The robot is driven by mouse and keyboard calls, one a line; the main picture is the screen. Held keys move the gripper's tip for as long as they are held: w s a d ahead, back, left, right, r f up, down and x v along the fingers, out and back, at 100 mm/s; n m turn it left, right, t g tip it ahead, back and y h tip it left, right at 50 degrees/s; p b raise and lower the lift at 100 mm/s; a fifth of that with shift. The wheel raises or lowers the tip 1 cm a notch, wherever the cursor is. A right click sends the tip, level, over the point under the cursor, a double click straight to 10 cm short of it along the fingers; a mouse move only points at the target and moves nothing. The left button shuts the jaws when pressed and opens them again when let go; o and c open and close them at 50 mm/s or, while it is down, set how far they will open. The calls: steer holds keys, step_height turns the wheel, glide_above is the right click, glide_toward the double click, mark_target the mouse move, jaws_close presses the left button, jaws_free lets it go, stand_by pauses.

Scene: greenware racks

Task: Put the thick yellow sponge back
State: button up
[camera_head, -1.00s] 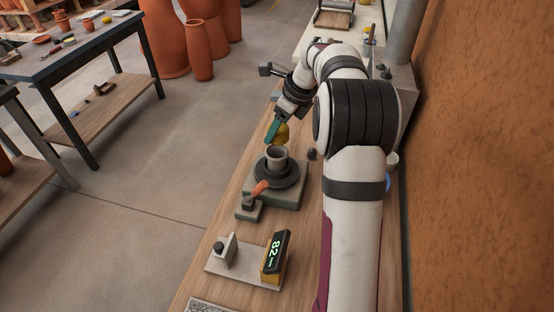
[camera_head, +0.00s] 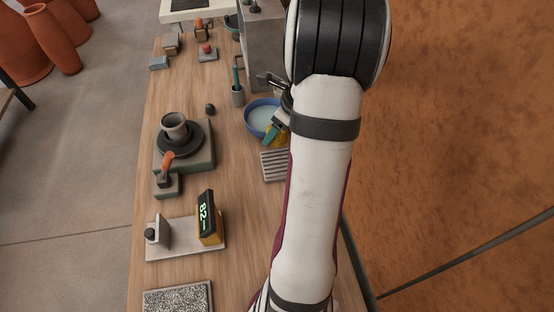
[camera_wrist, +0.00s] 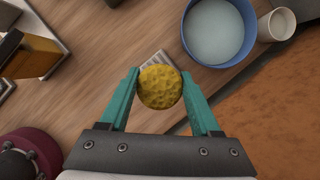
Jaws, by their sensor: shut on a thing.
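The thick yellow sponge (camera_wrist: 160,87) is round and pitted. My gripper (camera_wrist: 161,88) is shut on it, with a teal finger on each side, in the wrist view. In the head view my gripper (camera_head: 272,135) holds the sponge (camera_head: 283,138) beside the blue bowl's near side, partly hidden by my arm. A pale slatted rack (camera_head: 272,166) lies on the bench just in front of them. In the wrist view the rack (camera_wrist: 158,60) shows behind the sponge, which covers much of it. The sponge appears held above the rack; the height cannot be told.
A blue bowl of water (camera_head: 250,117) stands close by, with a pale cup (camera_wrist: 277,24) beside it. A potter's wheel with a grey pot (camera_head: 174,127) is to the left. Bare wood lies between wheel and rack.

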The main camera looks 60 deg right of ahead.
mark_target(272, 159)
step_height(272, 159, down, 10)
steer(key=shift+s+r, duration=0.1)
steer(key=shift+r, duration=0.15)
steer(key=shift+f, duration=0.1)
steer(key=o, duration=1.2)
